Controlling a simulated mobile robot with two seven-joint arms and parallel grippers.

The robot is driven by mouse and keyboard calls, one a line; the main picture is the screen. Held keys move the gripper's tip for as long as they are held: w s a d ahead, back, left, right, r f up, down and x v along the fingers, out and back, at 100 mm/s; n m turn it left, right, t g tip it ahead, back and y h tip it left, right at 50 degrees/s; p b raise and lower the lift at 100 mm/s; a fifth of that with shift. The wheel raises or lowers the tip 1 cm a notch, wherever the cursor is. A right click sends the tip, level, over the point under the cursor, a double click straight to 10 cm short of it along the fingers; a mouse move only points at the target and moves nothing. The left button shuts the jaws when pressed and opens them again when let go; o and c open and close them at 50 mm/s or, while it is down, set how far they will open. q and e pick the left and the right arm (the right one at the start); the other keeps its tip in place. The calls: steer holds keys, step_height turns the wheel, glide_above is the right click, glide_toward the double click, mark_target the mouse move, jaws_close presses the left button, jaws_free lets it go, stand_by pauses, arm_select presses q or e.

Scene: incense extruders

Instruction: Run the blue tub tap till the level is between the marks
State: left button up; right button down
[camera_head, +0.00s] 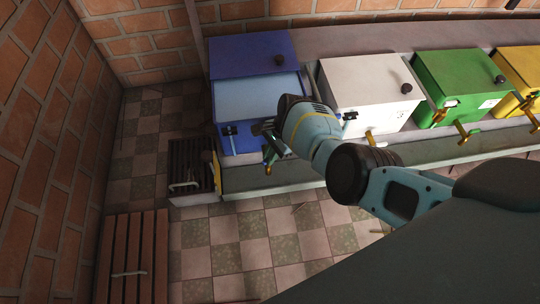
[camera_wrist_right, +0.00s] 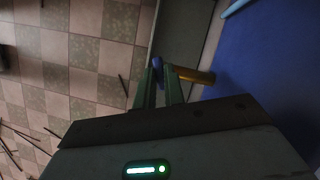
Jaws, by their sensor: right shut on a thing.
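The blue tub (camera_head: 226,63) stands at the left end of the row, with a dark knob on top and a pale blue area below its dark blue upper panel. A small dark fitting (camera_head: 230,130) is on its front; I cannot make out any marks. My right gripper (camera_head: 268,146) is low at the tub's front right. In the right wrist view, its green fingers (camera_wrist_right: 160,82) are shut on the blue handle (camera_wrist_right: 157,64) of a brass tap (camera_wrist_right: 194,75), which sticks out from the blue wall. In the head view the gripper partly hides this tap. My left gripper is out of view.
A white tub (camera_head: 360,85), a green tub (camera_head: 455,72) and a yellow tub (camera_head: 520,65) stand to the right, with brass taps in front. A dark grate (camera_head: 190,162) and a slatted wooden stand (camera_head: 133,250) are at left. Thin sticks lie on the checkered floor (camera_head: 240,240).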

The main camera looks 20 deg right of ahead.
steer(key=c, duration=1.5)
jaws_free()
steer(key=shift+r, duration=0.1)
steer(key=shift+p+v, duration=2.35)
steer(key=shift+v, duration=1.5)
